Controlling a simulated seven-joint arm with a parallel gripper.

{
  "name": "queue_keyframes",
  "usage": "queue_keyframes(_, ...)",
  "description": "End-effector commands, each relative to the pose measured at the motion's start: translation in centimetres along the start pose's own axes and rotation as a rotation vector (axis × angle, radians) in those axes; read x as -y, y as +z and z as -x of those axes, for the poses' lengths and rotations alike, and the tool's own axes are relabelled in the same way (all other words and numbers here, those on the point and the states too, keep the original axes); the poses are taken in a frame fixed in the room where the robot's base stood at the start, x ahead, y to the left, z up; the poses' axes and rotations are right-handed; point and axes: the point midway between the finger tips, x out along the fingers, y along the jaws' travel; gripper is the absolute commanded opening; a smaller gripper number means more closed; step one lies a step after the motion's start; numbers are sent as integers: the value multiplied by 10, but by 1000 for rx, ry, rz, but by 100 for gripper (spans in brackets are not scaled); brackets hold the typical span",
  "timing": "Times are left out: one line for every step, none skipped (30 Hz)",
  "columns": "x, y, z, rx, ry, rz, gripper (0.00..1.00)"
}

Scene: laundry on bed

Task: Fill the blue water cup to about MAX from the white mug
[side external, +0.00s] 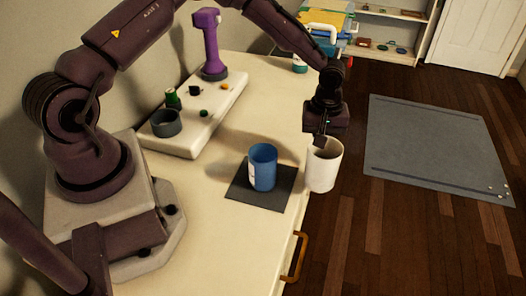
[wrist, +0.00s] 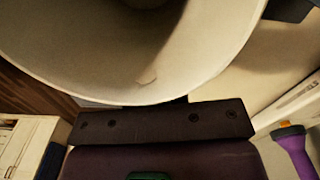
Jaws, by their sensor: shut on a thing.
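The blue water cup (side external: 263,168) stands upright on a dark square mat (side external: 245,197) on the cream counter; a white label shows on its side. My gripper (side external: 321,140) is shut on the white mug (side external: 322,170), holding it by the near wall, just right of the cup and apart from it. The mug looks roughly upright, at the counter's right edge. In the wrist view the mug (wrist: 130,75) fills the top, its pale inside showing; I cannot tell the liquid level in it. The inside of the blue cup is mostly hidden.
A drawer handle (side external: 296,256) juts from the counter front. A grey rug (side external: 430,140) lies on the floor.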

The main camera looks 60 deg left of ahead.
Motion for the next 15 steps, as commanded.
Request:
queue_keyframes(1,0,0,1,0,-14,0)
queue_keyframes(2,0,0,0,1,-21,0)
queue_keyframes(2,0,1,0,1,-29,0)
queue_keyframes(2,0,1,0,1,-32,0)
queue_keyframes(2,0,1,-1,2,-33,0)
queue_keyframes(2,0,1,-1,2,-34,0)
queue_keyframes(2,0,1,-1,2,-34,0)
queue_keyframes(2,0,1,-1,2,-33,0)
queue_keyframes(2,0,1,-1,2,-33,0)
queue_keyframes(2,0,1,-1,2,-33,0)
queue_keyframes(2,0,1,-1,3,-32,0)
queue_keyframes(2,0,1,-1,6,-32,0)
queue_keyframes(3,0,1,-1,9,-32,0)
queue_keyframes(3,0,1,-1,14,-31,0)
queue_keyframes(4,0,2,-1,22,-31,0)
